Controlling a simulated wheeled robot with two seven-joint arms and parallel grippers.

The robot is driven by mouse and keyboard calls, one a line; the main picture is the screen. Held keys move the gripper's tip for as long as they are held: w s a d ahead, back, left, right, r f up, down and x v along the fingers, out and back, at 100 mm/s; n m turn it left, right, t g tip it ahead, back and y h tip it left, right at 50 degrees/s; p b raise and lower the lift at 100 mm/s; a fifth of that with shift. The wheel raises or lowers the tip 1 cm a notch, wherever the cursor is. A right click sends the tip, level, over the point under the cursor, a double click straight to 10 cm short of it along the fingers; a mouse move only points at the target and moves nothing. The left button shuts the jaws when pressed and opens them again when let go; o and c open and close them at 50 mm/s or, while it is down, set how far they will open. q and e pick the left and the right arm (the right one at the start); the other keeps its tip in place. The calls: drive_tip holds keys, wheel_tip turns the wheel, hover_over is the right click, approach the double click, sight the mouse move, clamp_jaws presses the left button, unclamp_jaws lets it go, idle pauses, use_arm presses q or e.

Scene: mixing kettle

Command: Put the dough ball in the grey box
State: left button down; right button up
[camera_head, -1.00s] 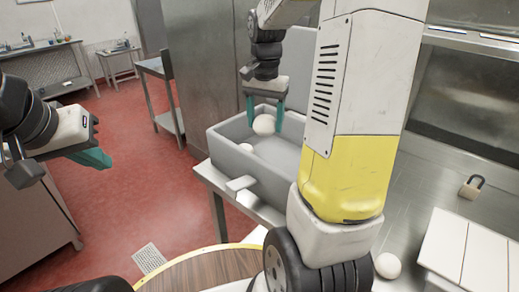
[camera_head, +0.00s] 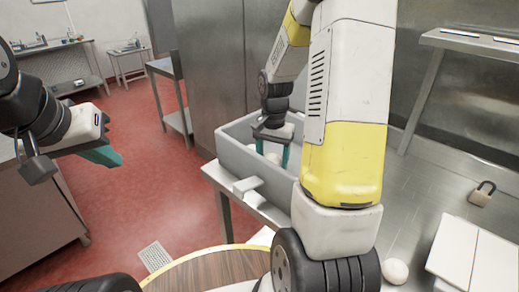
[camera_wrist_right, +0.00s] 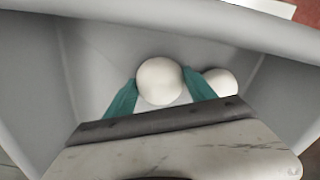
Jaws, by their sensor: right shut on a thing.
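My right gripper (camera_head: 272,157) is down inside the grey box (camera_head: 236,158). It is shut on a white dough ball (camera_head: 274,159), which is held between its teal fingers. In the right wrist view the held dough ball (camera_wrist_right: 160,81) shows between the fingertips, above or at the box floor; I cannot tell if it touches. A second dough ball (camera_wrist_right: 220,82) lies in the box beside the right finger. A third dough ball (camera_head: 395,271) lies on the steel counter. My left gripper (camera_head: 108,156) is empty over the floor at the left; its fingers show side-on.
The box walls surround the right gripper closely. A padlock (camera_head: 481,194) and a white box (camera_head: 462,250) are on the counter at the right. A round wooden top (camera_head: 205,270) is at the front. Red floor lies open at the left.

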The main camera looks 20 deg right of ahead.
sight(272, 157)
drive_tip(key=shift+f, duration=0.2)
drive_tip(key=o, duration=1.5)
wheel_tip(272, 157, up, 11)
drive_tip(key=shift+r, duration=0.15)
drive_tip(key=shift+s+a+r+n+t+y, duration=0.35)
drive_tip(key=shift+s+a+r+n+t, duration=0.95)
drive_tip(key=shift+s, duration=1.4)
drive_tip(key=shift+s+a+r+n+t+y, duration=0.4)
drive_tip(key=shift+s+a+r+n+t, duration=0.35)
drive_tip(key=shift+s+a+r+n, duration=1.5)
drive_tip(key=shift+s+a+r+n+t+y, duration=0.35)
drive_tip(key=shift+s+a+r+n+t, duration=0.65)
drive_tip(key=shift+s, duration=2.2)
